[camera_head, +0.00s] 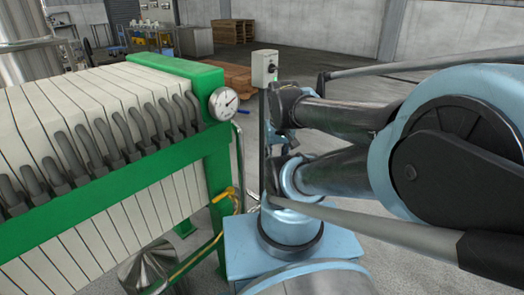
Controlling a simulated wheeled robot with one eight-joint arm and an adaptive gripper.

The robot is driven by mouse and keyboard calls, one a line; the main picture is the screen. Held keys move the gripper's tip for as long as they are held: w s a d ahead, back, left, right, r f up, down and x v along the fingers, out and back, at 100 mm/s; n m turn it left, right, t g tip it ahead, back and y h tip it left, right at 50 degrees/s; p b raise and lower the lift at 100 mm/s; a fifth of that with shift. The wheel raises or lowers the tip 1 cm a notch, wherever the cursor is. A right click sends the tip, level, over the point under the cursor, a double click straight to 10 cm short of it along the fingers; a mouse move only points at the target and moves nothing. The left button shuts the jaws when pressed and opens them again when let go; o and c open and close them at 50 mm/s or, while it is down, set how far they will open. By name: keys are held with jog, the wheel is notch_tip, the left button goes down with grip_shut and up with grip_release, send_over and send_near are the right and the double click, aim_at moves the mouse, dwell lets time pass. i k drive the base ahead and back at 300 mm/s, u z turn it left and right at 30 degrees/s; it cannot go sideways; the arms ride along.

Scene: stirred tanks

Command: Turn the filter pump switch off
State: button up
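A small grey control box (265,68), which looks like the switch box, stands on a thin post just right of the green filter press frame. A small dark knob or button shows on its face. Its marking and setting are too small to tell. My arm, in blue and dark grey, fills the right side of the view, and its links reach left to just below the box. My gripper's fingers cannot be made out. The lower part of the post is partly hidden behind my arm.
The filter press has white plates and a green frame (214,170) along the left. A round pressure gauge (223,104) and a yellow valve handle (222,195) stick out on its near right side. Wooden pallets (232,31) lie far back; open grey floor lies behind the box.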

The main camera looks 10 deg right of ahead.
aim_at(273, 68)
jog(key=z, duration=0.95)
jog(key=k, duration=1.8)
jog(key=u, duration=0.45)
jog(key=i, duration=0.95)
